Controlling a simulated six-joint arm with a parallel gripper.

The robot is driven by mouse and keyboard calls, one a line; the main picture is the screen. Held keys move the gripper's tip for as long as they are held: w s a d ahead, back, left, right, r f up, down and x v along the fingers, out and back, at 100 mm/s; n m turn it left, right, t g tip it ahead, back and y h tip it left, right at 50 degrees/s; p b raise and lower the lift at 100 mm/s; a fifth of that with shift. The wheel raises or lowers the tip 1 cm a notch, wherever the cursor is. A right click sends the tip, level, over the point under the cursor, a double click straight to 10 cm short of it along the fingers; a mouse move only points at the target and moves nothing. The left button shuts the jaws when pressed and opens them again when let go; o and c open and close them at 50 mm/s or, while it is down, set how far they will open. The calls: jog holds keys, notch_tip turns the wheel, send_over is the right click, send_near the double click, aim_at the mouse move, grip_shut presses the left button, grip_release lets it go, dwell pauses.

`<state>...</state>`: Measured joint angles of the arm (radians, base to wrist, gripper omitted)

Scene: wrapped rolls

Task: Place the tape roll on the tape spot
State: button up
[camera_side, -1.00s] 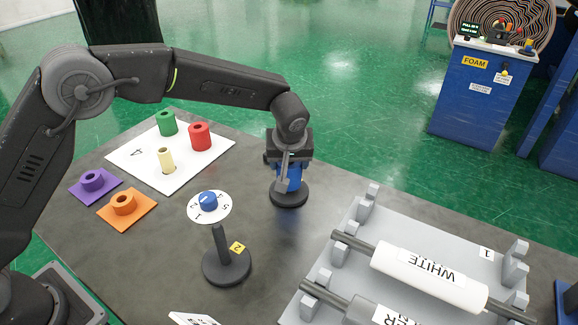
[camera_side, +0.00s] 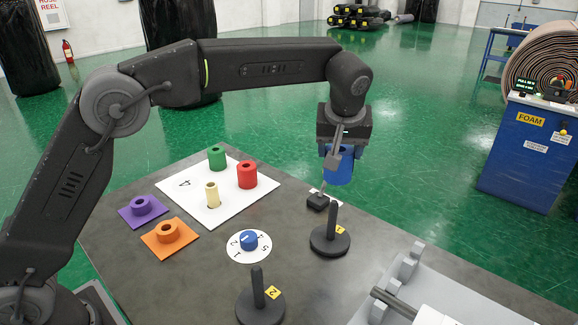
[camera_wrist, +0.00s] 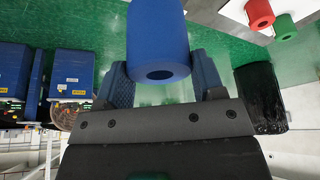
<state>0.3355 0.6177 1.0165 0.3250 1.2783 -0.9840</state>
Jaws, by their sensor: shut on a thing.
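My gripper (camera_side: 339,150) is shut on a blue roll (camera_side: 340,168) and holds it upright in the air above the far edge of the table. In the wrist view the blue roll (camera_wrist: 157,30) sits between my two fingers, with its round hole towards me. A bare post on a round black base (camera_side: 330,238) stands below it. On a white mat (camera_side: 210,220) stand a green roll (camera_side: 217,158), a red roll (camera_side: 247,175) and a slim cream roll (camera_side: 212,194). I cannot tell which roll is the tape roll, nor where its spot is.
A purple ring on a purple mat (camera_side: 125,212) and an orange ring on an orange mat (camera_side: 150,245) are at left. A numbered dial (camera_side: 235,252), a second post (camera_side: 258,290) and a small black block (camera_side: 318,202) stand nearby. A grey rack (camera_side: 410,265) is front right.

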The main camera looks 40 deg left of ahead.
jog(key=s+a+f+n+g+y, duration=0.1)
jog(key=a+f+n, duration=0.1)
jog(key=a, duration=1.3)
jog(key=s+a+f+n, duration=0.1)
jog(key=a+n, duration=0.1)
jog(key=a, duration=1.3)
jog(key=s+a+f+n+g+y, duration=0.1)
jog(key=s+a+f+n, duration=0.1)
jog(key=s+a, duration=0.8)
jog(key=s+a+f+n+g, duration=0.1)
jog(key=s+a+f+n, duration=0.15)
jog(key=s+a, duration=0.8)
jog(key=shift+n, duration=0.25)
jog(key=shift+w+d+f, duration=0.5)
jog(key=shift+w+f, duration=1.3)
jog(key=shift+w, duration=0.2)
jog(key=shift+w+d+f, duration=0.55)
jog(key=shift+w+f, duration=1.25)
jog(key=shift+w, duration=0.25)
jog(key=shift+w+d+f, duration=0.5)
jog(key=shift+w+f, duration=1.3)
jog(key=shift+w, duration=0.2)
